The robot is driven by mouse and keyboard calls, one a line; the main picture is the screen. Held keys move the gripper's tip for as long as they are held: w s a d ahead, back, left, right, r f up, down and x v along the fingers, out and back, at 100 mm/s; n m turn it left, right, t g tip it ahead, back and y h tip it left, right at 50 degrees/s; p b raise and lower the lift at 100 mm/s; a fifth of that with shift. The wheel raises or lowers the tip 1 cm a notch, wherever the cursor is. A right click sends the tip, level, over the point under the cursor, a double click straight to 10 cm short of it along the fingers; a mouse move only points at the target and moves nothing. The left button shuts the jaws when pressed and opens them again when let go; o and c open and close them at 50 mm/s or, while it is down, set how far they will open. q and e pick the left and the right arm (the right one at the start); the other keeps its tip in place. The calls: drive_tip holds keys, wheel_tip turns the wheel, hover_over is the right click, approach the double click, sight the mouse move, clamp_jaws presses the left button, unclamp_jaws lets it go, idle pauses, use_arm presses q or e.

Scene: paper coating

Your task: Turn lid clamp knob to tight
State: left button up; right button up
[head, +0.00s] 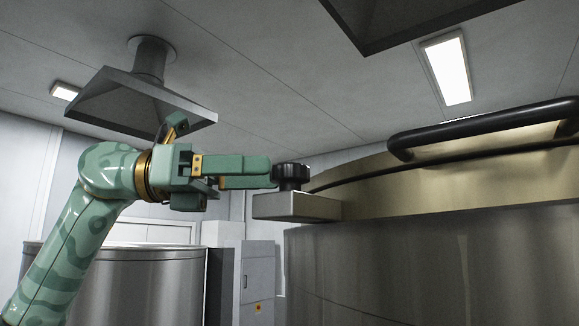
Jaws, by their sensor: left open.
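The lid clamp knob (291,175) is black and ridged. It stands on a grey metal clamp block (297,207) at the left edge of the large steel vessel (430,262). The vessel's brass-toned lid (450,185) sits above the steel wall. My left gripper (272,174) comes in from the left at knob height, with its fingers pointing right. Its fingertips are at the knob's left side; I cannot tell whether they touch it or reach around it. The gripper is open. My right gripper is not in view.
A black bar handle (490,125) runs across the lid. A second steel drum (125,285) and a grey cabinet (258,280) stand behind, lower down. A grey extraction hood (140,100) hangs at upper left, and another hood (400,18) at the top. Open air lies above the knob.

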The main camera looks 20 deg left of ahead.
sight(291, 173)
use_arm(q)
drive_tip(key=x, duration=0.4)
drive_tip(key=shift+w+d+p, duration=0.25)
drive_tip(key=shift+d+p, duration=0.1)
drive_tip(key=shift+p, duration=0.05)
drive_tip(key=shift+s, duration=0.1)
drive_tip(key=shift+d, duration=0.1)
drive_tip(key=c, duration=1)
drive_tip(key=m+g+p, duration=0.1)
drive_tip(key=g+p, duration=0.1)
drive_tip(key=p, duration=0.1)
drive_tip(key=m+g+p, duration=0.2)
drive_tip(key=g+p, duration=0.1)
drive_tip(key=shift+r+m+g, duration=0.25)
drive_tip(key=shift+m+g, duration=0.05)
drive_tip(key=m+g+p, duration=0.2)
drive_tip(key=g, duration=0.1)
drive_tip(key=shift+p, duration=0.3)
drive_tip(key=shift+f+g, duration=0.2)
drive_tip(key=shift+g, duration=0.1)
